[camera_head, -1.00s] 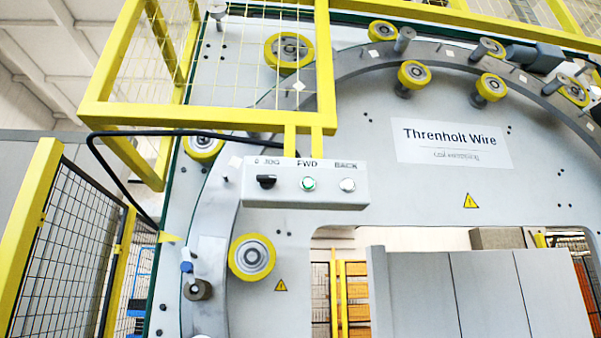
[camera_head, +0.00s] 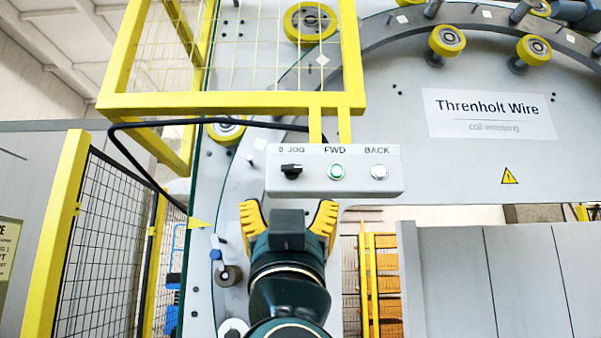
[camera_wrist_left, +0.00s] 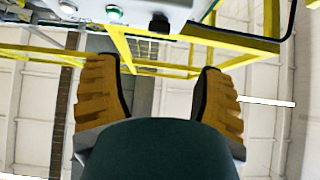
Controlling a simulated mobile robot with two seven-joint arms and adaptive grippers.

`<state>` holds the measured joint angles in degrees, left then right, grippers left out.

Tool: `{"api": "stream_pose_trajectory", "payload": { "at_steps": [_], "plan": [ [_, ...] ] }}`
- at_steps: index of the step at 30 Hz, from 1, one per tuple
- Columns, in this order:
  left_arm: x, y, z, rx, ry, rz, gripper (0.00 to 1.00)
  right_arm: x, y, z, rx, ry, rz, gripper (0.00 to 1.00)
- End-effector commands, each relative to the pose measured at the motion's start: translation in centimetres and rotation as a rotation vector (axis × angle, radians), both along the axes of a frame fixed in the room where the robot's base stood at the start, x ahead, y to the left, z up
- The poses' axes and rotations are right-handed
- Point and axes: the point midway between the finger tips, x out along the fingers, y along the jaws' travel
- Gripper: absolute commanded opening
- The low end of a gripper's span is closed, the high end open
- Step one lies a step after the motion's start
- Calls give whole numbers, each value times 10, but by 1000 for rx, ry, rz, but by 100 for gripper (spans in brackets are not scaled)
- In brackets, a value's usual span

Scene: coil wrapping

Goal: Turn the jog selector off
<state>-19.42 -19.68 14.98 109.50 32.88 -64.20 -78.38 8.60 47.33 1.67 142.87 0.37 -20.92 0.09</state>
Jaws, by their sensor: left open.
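The jog selector (camera_head: 291,171) is a black knob at the left end of a pale grey control box (camera_head: 335,187), under the marks "0" and "JOG". I cannot tell which mark it points to. My left gripper (camera_head: 288,213) is open and empty, with its yellow-orange fingers spread below the box in the head view. It appears apart from the knob. In the left wrist view the selector (camera_wrist_left: 159,23) is at the top, beyond the gap between the open fingers (camera_wrist_left: 153,68). My right gripper is not in view.
A green-lit FWD button (camera_head: 336,172) and a white BACK button (camera_head: 379,172) sit right of the selector. A yellow guard frame (camera_head: 230,103) hangs above the box. A black cable (camera_head: 150,123) loops at its left. A mesh fence (camera_head: 105,230) stands at the left.

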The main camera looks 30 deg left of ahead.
Motion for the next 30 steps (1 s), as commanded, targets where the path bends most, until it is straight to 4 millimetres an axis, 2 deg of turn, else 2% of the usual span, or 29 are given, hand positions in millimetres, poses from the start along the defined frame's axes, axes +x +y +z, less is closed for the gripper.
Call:
{"api": "stream_pose_trajectory", "payload": {
  "at_steps": [12,18,24,30],
  "plan": [
    [49,28,57,0,1,-2,69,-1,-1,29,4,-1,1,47],
    [67,40,79,1,2,-2,69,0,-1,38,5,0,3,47],
    [77,45,88,2,2,-3,69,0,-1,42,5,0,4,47],
    [78,46,89,2,2,-3,69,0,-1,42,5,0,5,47]
  ]
}}
